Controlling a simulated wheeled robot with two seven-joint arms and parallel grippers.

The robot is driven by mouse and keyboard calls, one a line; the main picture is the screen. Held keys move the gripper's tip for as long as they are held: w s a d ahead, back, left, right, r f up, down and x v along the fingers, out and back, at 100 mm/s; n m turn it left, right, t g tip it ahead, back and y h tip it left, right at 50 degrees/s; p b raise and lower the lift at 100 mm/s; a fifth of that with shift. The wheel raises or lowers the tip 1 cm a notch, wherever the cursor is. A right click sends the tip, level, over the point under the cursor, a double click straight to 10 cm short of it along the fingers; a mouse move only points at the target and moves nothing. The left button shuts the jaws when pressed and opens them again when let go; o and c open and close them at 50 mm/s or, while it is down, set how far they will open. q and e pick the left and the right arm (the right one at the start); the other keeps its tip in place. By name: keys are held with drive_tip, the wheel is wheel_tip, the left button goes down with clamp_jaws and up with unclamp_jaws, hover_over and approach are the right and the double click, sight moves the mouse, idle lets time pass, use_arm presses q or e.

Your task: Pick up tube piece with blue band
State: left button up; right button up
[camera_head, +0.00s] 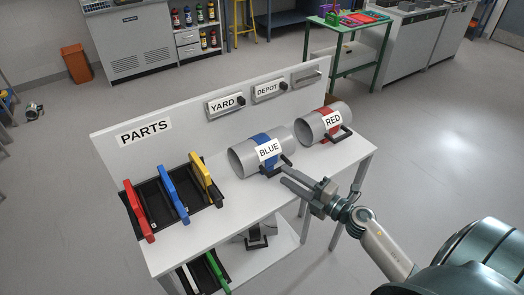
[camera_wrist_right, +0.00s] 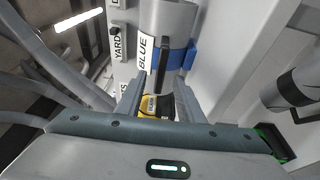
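The tube piece with the blue band (camera_head: 258,151) is a grey cylinder lying on the white table, with a BLUE label and a black handle on its near side. My right gripper (camera_head: 284,176) is just in front of that handle, its fingers apart. In the right wrist view the tube (camera_wrist_right: 172,18), its blue band (camera_wrist_right: 190,58) and the black handle (camera_wrist_right: 163,62) lie straight ahead of the open fingers. The handle lines up with the gap between them; I cannot tell whether they touch it. My left gripper is out of view.
A tube with a red band (camera_head: 325,122) lies to the right of the blue one. A black rack (camera_head: 153,204) with red, blue and yellow parts stands at the left. A white back panel (camera_head: 128,165) with PARTS, YARD and DEPOT signs rises behind. The table's front strip is clear.

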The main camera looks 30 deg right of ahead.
sight(280, 172)
drive_tip(key=shift+w+a+r+p, duration=0.1)
drive_tip(key=shift+w+a+p, duration=0.1)
drive_tip(key=shift+w+p, duration=0.15)
drive_tip(key=shift+p+x, duration=0.75)
drive_tip(key=shift+x, duration=1.45)
clamp_jaws()
